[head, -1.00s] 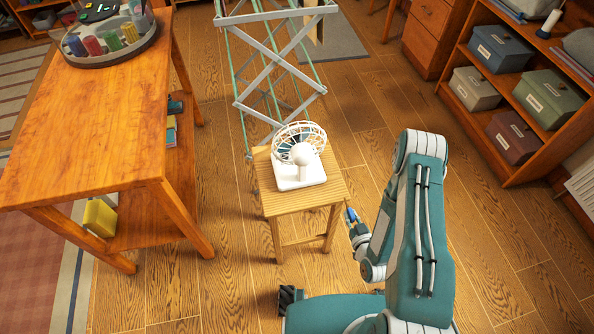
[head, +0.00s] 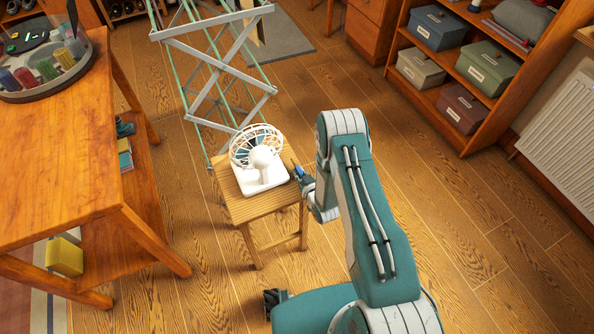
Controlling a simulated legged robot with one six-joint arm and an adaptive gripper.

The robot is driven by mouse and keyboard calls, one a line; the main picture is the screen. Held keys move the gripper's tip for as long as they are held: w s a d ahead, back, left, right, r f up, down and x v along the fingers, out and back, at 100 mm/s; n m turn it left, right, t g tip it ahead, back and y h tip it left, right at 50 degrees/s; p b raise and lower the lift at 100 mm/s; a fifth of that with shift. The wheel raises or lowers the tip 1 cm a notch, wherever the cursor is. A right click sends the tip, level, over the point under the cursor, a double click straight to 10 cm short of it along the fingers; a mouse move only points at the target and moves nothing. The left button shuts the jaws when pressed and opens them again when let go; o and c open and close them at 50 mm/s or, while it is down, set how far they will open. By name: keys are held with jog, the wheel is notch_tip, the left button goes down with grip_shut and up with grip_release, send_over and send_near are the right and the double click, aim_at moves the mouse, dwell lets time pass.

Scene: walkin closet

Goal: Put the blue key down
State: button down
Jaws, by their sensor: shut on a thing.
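My gripper (head: 299,174) is small in the head view, at the right edge of a small wooden stool (head: 246,208). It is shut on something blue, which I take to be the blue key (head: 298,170). The key is largely hidden by the fingers and its shape is too small to make out. I cannot tell whether it touches the stool top. A white desk fan (head: 262,165) stands on the stool, just left of my gripper.
A white and green folding drying rack (head: 215,70) stands behind the stool. A wooden worktable (head: 60,170) is at the left, with jars on a round tray (head: 62,88). Shelves with boxes (head: 437,27) and a radiator (head: 567,135) are at the right. Floor between is clear.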

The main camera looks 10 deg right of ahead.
jog(key=shift+w+a, duration=0.2)
jog(key=shift+w, duration=0.55)
jog(key=shift+a+f, duration=0.1)
jog(key=shift+f, duration=0.2)
jog(key=c, duration=0.9)
grip_release()
jog(key=shift+f, duration=0.1)
jog(key=shift+c, duration=0.2)
